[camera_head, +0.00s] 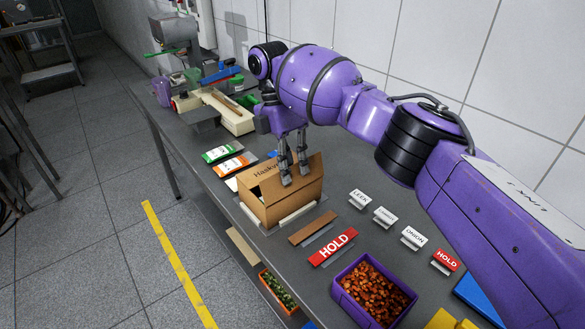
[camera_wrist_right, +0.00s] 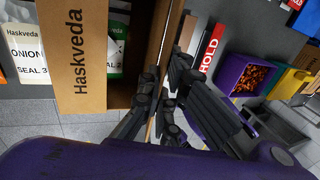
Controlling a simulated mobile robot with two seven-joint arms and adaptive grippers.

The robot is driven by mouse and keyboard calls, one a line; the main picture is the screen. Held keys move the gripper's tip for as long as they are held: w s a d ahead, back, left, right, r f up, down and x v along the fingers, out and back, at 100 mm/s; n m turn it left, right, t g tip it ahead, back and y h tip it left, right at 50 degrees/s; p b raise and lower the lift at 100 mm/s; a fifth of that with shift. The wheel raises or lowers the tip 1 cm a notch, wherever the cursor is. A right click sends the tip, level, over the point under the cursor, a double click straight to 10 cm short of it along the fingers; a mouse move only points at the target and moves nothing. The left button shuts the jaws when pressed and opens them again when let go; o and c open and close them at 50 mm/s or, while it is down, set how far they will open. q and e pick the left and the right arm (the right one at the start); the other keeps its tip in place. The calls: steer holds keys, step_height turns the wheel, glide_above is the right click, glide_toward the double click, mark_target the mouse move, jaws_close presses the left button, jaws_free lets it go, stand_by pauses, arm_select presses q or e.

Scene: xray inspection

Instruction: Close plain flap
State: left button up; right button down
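The cardboard box (camera_head: 283,209) stands on the grey table in a pale holder. In the head view my right gripper (camera_head: 296,176) points down over the box, fingertips apart. Whether they touch the panel is unclear. My left gripper is out of view.
A brown strip (camera_head: 312,229) and a red HOLD sign (camera_head: 333,248) lie near the box. A purple bin (camera_head: 346,299) of brown pieces stands at the front right. Small label stands line the wall side. Green and orange packets (camera_head: 234,165) lie behind the box.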

steer(key=c, duration=2.5)
jaws_free()
steer(key=o, duration=0.5)
steer(key=v, duration=0.7)
steer(key=shift+r, duration=0.25)
